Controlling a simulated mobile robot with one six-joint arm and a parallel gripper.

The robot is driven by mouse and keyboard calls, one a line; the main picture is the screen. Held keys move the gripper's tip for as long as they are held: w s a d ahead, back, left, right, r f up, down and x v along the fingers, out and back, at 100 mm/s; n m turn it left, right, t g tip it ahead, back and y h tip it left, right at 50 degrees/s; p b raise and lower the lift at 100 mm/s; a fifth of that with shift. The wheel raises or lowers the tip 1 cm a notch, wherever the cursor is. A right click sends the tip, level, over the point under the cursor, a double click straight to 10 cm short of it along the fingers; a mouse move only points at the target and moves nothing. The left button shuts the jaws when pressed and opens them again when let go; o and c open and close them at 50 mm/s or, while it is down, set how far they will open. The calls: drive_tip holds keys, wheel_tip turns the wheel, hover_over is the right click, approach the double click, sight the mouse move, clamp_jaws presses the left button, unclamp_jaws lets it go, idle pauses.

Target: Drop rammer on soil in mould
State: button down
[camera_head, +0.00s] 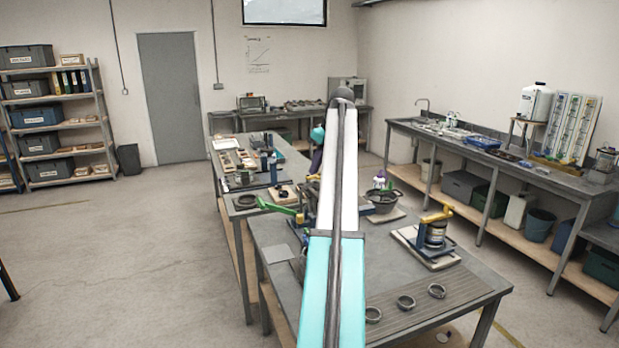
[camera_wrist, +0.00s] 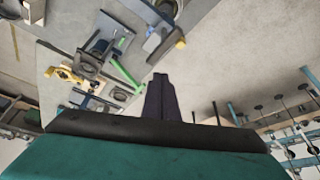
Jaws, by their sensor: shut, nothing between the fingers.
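My gripper (camera_wrist: 160,84) shows in the wrist view as dark fingers, shut and empty, apart from the bench items. In the head view my arm covers the middle of the bench, and I cannot make out the fingertips. A lever frame with a yellow lever (camera_head: 437,215) stands over a dark cylinder (camera_head: 435,234) on the near bench, right of my arm. A green lever (camera_head: 276,207) is left of my arm. The wrist view also shows the yellow lever (camera_wrist: 66,75) and green lever (camera_wrist: 126,73). I cannot tell which part is the rammer, and no soil is visible.
A dark bowl (camera_head: 383,201) stands behind my arm's right side. A long side bench (camera_head: 470,150) runs along the right wall. The floor on the left is clear.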

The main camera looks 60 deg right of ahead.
drive_tip(key=shift+r, duration=0.1)
wheel_tip(320, 180, up, 7)
drive_tip(key=p, duration=0.3)
idle(0.5)
idle(0.4)
